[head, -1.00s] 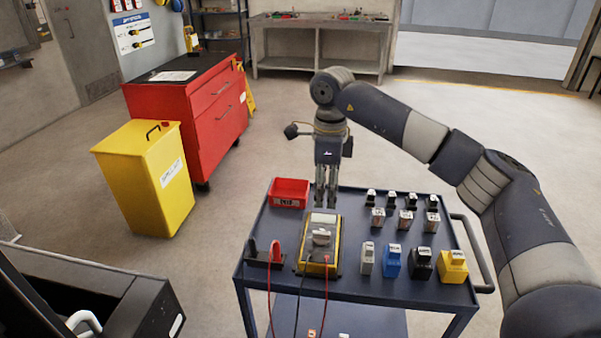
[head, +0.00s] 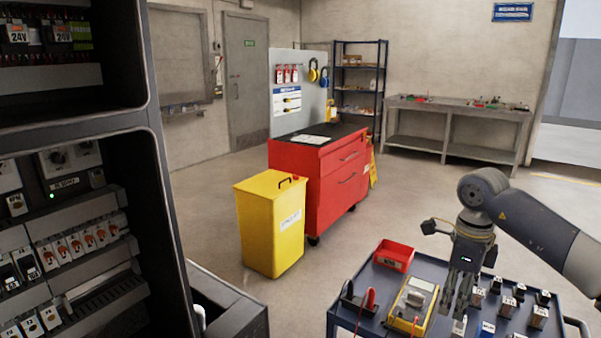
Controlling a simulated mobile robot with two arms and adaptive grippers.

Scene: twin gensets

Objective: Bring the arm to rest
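My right arm comes in from the right edge and bends down at the wrist. Its gripper (head: 457,296) points down over the blue cart (head: 341,321), in line with the area just right of the yellow multimeter (head: 411,306). The two fingers look a little apart, with nothing visible between them. The fingertips overlap the small parts on the cart in the picture; I cannot tell the exact height. My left gripper is not in view.
The cart holds a red bin (head: 394,255), red and black probes and several small labelled blocks (head: 538,317). An open electrical cabinet (head: 157,200) fills the left side. A yellow bin (head: 270,228) and red tool chest (head: 318,180) stand mid-room. Open floor lies behind the cart.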

